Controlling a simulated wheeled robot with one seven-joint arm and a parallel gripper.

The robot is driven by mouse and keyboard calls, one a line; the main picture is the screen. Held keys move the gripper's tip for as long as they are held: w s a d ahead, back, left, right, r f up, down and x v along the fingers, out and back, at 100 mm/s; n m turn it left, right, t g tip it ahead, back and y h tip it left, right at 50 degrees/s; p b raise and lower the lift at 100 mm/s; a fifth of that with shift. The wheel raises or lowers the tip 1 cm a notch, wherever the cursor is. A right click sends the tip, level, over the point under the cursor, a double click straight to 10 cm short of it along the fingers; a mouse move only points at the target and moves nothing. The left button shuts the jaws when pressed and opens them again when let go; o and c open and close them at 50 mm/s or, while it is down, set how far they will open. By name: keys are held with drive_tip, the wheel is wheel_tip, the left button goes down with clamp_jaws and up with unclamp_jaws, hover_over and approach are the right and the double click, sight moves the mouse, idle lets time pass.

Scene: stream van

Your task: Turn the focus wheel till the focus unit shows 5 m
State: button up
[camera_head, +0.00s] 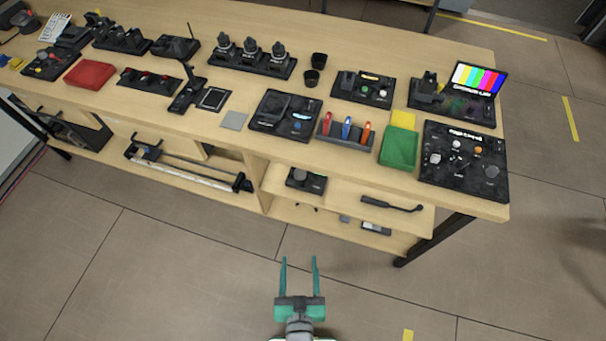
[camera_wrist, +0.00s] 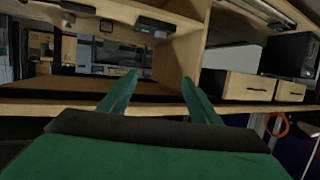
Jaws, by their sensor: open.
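My gripper (camera_head: 299,262) is open and empty, over the floor in front of the bench. In the wrist view its two green fingers (camera_wrist: 158,82) point toward the bench's lower shelves, apart and with nothing between them. I cannot tell for sure which device is the focus unit, and no 5 m reading is legible. A black panel (camera_head: 432,168) with several knobs and a small lit display lies at the bench's front right. Another black unit (camera_head: 345,92) with a lit display and round buttons lies behind it to the left. My gripper touches neither.
The long wooden bench (camera_head: 225,87) is crowded with devices. A green tray (camera_head: 399,148), a rack (camera_head: 345,138) of coloured tools and a colour-bar screen (camera_head: 479,78) stand near the panel. A small unit with a round knob (camera_head: 300,174) sits on the lower shelf. The floor around my gripper is clear.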

drive_tip(key=w+a+f, duration=0.1)
drive_tip(key=w+f, duration=0.7)
drive_tip(key=w, duration=0.5)
drive_tip(key=g, duration=0.1)
approach(300, 173)
drive_tip(key=shift+m+h, duration=0.3)
drive_tip(key=x, duration=0.8)
drive_tip(key=shift+w+a+f, duration=0.1)
drive_tip(key=shift+w+a, duration=0.15)
drive_tip(key=shift+w, duration=0.05)
drive_tip(key=shift+c, duration=0.3)
drive_tip(key=c, duration=1)
